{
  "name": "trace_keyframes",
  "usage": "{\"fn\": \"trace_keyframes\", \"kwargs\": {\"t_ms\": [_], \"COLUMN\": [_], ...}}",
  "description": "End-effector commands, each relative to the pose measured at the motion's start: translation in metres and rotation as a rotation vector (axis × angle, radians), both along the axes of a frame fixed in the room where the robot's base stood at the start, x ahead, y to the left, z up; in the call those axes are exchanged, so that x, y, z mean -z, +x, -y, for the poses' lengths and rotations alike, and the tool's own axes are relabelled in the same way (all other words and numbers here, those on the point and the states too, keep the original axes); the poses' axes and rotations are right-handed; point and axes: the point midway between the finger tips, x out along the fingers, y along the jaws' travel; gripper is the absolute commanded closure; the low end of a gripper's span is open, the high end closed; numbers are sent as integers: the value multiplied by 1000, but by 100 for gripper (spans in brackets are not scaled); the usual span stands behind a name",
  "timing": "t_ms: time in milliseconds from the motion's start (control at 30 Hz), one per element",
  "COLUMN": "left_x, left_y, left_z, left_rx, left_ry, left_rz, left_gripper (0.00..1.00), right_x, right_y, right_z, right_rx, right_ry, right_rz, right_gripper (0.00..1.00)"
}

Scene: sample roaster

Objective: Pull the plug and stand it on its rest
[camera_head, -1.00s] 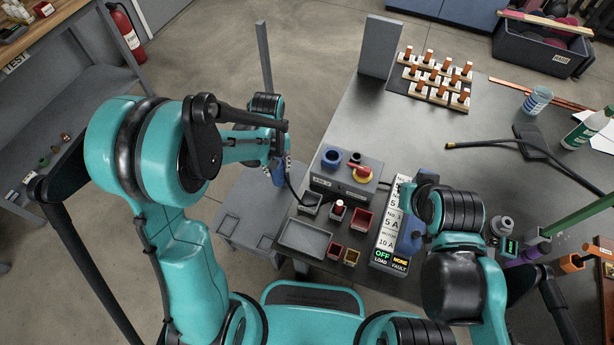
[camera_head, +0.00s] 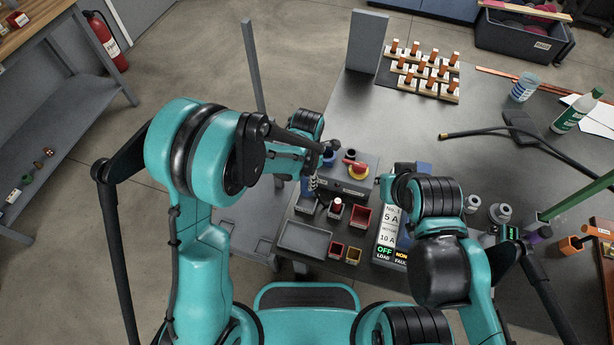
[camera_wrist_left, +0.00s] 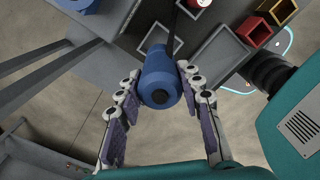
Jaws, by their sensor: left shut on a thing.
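My left gripper (camera_wrist_left: 158,98) is shut on the blue plug (camera_wrist_left: 160,75), which sits between its fingers in the left wrist view with a dark cable running from its far side. In the head view the left gripper (camera_head: 310,186) is above the table's near left edge, left of the grey socket box (camera_head: 349,182), and largely hides the plug. The box carries a blue round socket (camera_head: 328,157) and a red and yellow knob (camera_head: 355,166). The plug is apart from the socket. My right gripper (camera_head: 386,185) is near the box's right side, its jaws unclear.
Small open bins, one red (camera_head: 360,217), and a shallow grey tray (camera_head: 304,240) stand in front of the box. A labelled load panel (camera_head: 387,238) lies to the right. A grey upright block (camera_head: 366,42) and a peg board (camera_head: 419,76) stand farther back.

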Motion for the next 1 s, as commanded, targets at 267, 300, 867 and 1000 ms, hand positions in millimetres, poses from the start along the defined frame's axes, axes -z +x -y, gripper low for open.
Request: {"fn": "trace_keyframes", "kwargs": {"t_ms": [267, 300, 867, 1000], "left_x": [0, 1, 51, 58], "left_y": [0, 0, 0, 0], "left_z": [0, 0, 0, 0], "left_rx": [2, 2, 3, 3], "left_ry": [0, 0, 0, 0], "left_rz": [0, 0, 0, 0], "left_gripper": [98, 98, 98, 98], "right_x": [1, 2, 48, 54], "right_y": [0, 0, 0, 0], "right_z": [0, 0, 0, 0], "right_rx": [0, 0, 0, 0], "right_ry": [0, 0, 0, 0], "right_rz": [0, 0, 0, 0], "right_gripper": [100, 100, 100, 100]}}
